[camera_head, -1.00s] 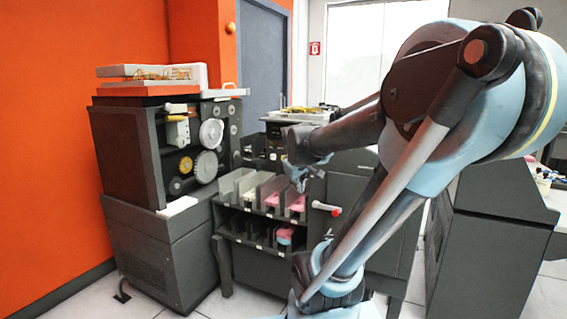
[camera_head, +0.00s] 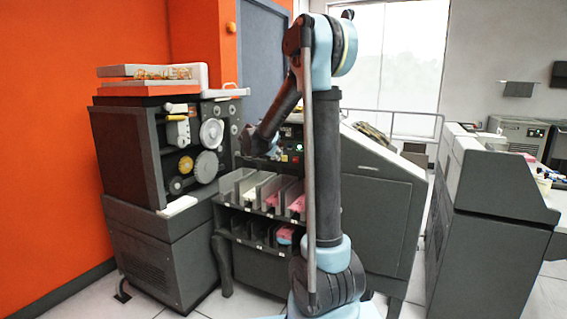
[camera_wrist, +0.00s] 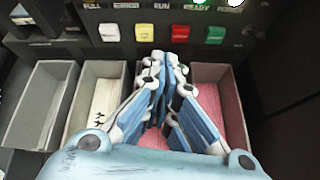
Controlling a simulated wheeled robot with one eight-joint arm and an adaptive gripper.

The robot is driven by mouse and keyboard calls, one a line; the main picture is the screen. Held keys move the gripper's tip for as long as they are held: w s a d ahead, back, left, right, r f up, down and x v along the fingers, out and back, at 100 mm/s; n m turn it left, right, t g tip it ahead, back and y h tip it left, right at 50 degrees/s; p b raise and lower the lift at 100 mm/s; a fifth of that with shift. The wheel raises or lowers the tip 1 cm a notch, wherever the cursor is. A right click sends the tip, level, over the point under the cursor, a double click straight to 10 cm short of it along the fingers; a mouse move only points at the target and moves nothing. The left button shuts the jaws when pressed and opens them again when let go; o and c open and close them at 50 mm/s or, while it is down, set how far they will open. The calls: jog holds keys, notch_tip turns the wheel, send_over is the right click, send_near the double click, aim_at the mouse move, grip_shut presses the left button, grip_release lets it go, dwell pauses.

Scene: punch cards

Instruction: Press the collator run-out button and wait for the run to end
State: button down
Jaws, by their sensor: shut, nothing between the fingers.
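The collator's dark control panel (camera_wrist: 75,20) fills the top of the wrist view. A row of square buttons sits on it: white (camera_wrist: 110,32), yellow (camera_wrist: 144,33), red (camera_wrist: 181,32) and green (camera_wrist: 215,35). Labels on the buttons are too small to read, so I cannot tell which is run-out. Above them, the lamp over READY glows green and another lamp (camera_wrist: 236,2) glows white. My gripper (camera_wrist: 165,62) is shut and empty, its tips just below the yellow and red buttons in the picture; contact is not shown. In the head view, my gripper (camera_head: 274,153) is beside the panel.
Card bins lie below the panel: an empty one (camera_wrist: 38,105), one with white cards (camera_wrist: 104,105), and ones with pink cards (camera_wrist: 220,100). A dark machine with reels (camera_head: 125,150) stands left. A grey cabinet (camera_head: 490,220) stands right.

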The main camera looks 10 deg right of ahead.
aim_at(284, 159)
jog(key=shift+w+d+f+n+t, duration=0.1)
jog(key=shift+w+d+f+n, duration=0.45)
jog(key=shift+w, duration=1.05)
jog(key=shift+w+d+f+n+t, duration=0.1)
jog(key=shift+w+d+f+n, duration=0.15)
jog(key=shift+w+d+f, duration=1)
jog(key=shift+w+a+f+n+t, duration=0.1)
jog(key=shift+w+f+n, duration=0.35)
jog(key=shift+w, duration=1.55)
jog(key=shift+w+d, duration=0.1)
jog(key=a+f+v, duration=0.1)
jog(key=f+v, duration=0.1)
jog(key=v, duration=1.4)
jog(key=shift+s+a, duration=0.2)
jog(key=shift+s, duration=0.45)
jog(key=shift+f, duration=0.1)
jog(key=s+a, duration=1.2)
jog(key=s, duration=0.5)
jog(key=shift+s+a, duration=0.4)
